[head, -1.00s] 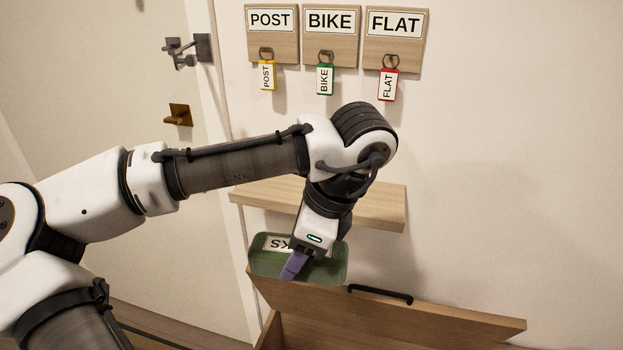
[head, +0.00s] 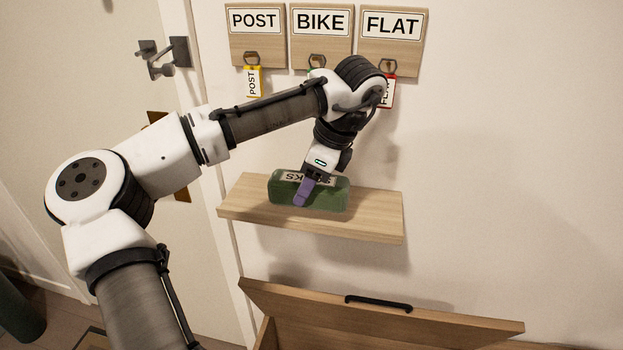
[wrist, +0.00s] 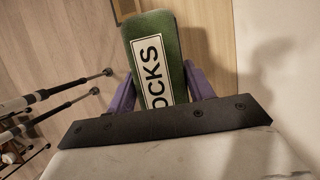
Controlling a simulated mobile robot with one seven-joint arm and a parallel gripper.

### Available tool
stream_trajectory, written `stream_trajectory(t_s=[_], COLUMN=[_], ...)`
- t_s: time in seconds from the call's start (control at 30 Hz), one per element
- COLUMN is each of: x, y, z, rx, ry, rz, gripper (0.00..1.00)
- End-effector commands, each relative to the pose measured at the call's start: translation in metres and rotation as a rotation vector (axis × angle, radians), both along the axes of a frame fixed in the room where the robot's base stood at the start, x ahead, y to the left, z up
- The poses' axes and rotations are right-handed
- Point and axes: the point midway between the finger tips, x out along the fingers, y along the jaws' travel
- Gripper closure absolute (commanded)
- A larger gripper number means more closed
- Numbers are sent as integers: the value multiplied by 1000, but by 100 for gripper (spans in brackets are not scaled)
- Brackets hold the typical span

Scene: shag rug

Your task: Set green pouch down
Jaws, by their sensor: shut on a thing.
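The green pouch (head: 335,197) has a white label, partly hidden in the head view; in the wrist view the pouch (wrist: 170,40) shows the letters "OCKS". My gripper (head: 303,196) has purple fingers and is shut on the pouch. In the wrist view the fingers of my gripper (wrist: 160,85) lie on either side of it. The pouch is at the wooden wall shelf (head: 375,222), over its top in the head view. I cannot tell whether it touches the shelf.
Key tags hang on hooks under the POST (head: 255,35), BIKE (head: 321,35) and FLAT (head: 391,38) boards above the shelf. Below is a wooden box with its lid (head: 380,315) raised. A door with a handle (head: 165,58) is at left. The shelf's right part is bare.

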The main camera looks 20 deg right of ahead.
Motion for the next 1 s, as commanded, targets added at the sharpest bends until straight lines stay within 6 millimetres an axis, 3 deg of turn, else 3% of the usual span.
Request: stream_trajectory(t_s=[0.1,0.33,0.6,1.0], x=[17,34,33,33], y=[-12,-23,-21,-22], z=[2,1,-34,-40], rx=[-1,1,1,1], ry=[2,2,0,1], rz=[1,1,0,0], gripper=[78,78,78,78])
